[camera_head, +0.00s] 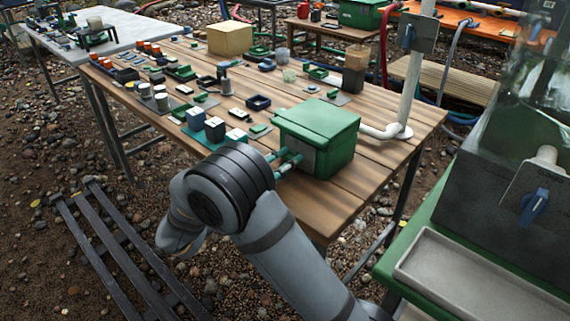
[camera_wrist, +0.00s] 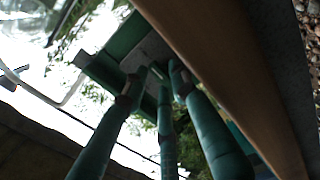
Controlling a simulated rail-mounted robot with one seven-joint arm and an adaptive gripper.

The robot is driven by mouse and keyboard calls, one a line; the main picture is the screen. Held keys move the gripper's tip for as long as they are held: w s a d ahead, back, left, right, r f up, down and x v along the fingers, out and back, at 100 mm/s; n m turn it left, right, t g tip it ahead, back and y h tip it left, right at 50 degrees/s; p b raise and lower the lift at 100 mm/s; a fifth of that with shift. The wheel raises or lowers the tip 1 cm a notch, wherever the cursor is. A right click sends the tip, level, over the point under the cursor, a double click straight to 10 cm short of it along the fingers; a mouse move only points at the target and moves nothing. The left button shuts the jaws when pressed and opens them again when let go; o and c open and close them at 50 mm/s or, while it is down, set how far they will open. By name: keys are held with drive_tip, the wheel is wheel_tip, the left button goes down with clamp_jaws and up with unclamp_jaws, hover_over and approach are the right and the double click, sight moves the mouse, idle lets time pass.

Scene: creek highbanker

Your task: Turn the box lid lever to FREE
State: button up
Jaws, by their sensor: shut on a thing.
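The green box (camera_head: 318,128) stands closed on the wooden table, with a grey plate (camera_head: 301,157) on its front-left face. My gripper (camera_head: 287,163) has green fingers reaching to that plate. In the wrist view the box (camera_wrist: 125,40) is above the fingers, and my gripper (camera_wrist: 156,82) is shut on a small dark piece at the plate (camera_wrist: 150,50), which appears to be the box lid lever. The fingers mostly hide the lever, so its angle and any FREE marking cannot be read.
The wooden table (camera_head: 378,130) carries many small parts left of the box. A grey tray (camera_head: 480,285) is in front.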

drive_tip(key=shift+a+r, duration=0.15)
drive_tip(key=o, duration=0.9)
drive_tip(key=shift+o, duration=0.3)
